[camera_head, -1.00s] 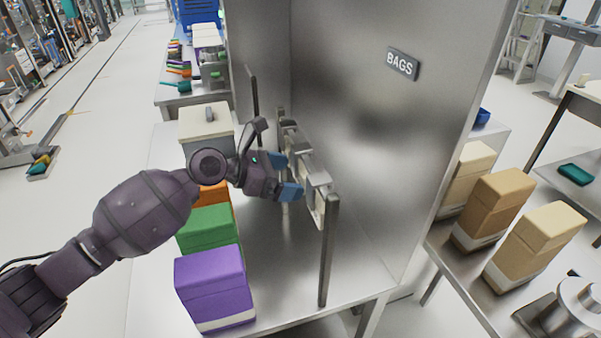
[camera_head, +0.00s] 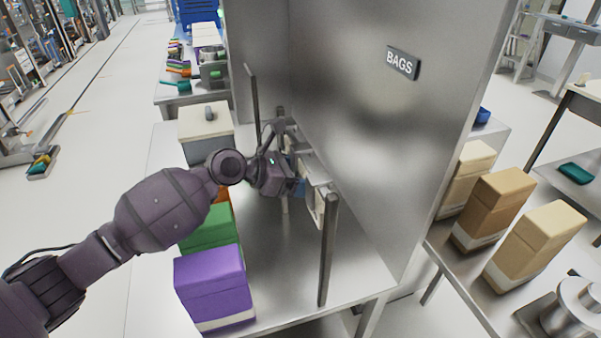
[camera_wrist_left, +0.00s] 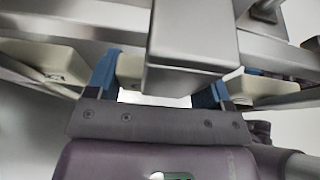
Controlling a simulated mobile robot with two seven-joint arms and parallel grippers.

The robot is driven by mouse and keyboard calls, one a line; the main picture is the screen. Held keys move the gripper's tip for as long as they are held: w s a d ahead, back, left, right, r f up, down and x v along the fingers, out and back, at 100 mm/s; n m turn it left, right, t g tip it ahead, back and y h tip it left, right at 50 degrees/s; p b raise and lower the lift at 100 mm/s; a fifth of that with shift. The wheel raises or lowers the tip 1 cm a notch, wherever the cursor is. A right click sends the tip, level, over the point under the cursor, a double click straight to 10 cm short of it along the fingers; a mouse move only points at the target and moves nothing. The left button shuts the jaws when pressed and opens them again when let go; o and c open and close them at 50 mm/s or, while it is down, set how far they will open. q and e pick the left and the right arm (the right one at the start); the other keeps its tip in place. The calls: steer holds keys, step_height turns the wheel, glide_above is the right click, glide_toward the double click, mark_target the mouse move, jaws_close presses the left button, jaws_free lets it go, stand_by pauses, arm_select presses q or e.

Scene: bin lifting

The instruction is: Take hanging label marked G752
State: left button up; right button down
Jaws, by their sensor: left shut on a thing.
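My left gripper (camera_head: 298,186) reaches into the metal rack (camera_head: 328,250) in the head view. Its blue fingertips are partly hidden behind the rack's rail and holders. In the left wrist view the gripper (camera_wrist_left: 158,85) has its blue fingers on either side of a grey metal holder and a cream label (camera_wrist_left: 130,66), and it is shut on that label. Other cream labels hang to the left (camera_wrist_left: 45,62) and to the right (camera_wrist_left: 247,86). In the head view a pale label (camera_head: 319,206) shows near the front post. No G752 marking is readable. My right gripper is out of view.
A tall metal panel marked BAGS (camera_head: 402,62) stands right of the rack. Purple (camera_head: 212,283) and green (camera_head: 208,228) bins stand left of it, with a lidded grey bin (camera_head: 206,120) behind.

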arm_select(q)
steer(key=shift+r, duration=0.15)
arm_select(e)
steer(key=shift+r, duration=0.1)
arm_select(q)
steer(key=shift+r, duration=0.35)
steer(key=shift+a+r, duration=0.2)
steer(key=shift+r, duration=0.15)
steer(key=s+a, duration=0.1)
steer(key=a, duration=0.4)
steer(key=s+a, duration=0.2)
steer(key=a, duration=0.3)
steer(key=s+a, duration=0.2)
steer(key=a, duration=0.3)
steer(key=shift+s+a+f+b, duration=0.15)
steer(key=shift+s+a+b, duration=0.05)
steer(key=shift+b, duration=0.15)
steer(key=shift+s+a, duration=0.2)
steer(key=shift+a, duration=0.3)
steer(key=shift+a+r, duration=0.15)
steer(key=shift+r, duration=0.05)
steer(key=shift+r+p, duration=0.25)
steer(key=shift+p, duration=0.75)
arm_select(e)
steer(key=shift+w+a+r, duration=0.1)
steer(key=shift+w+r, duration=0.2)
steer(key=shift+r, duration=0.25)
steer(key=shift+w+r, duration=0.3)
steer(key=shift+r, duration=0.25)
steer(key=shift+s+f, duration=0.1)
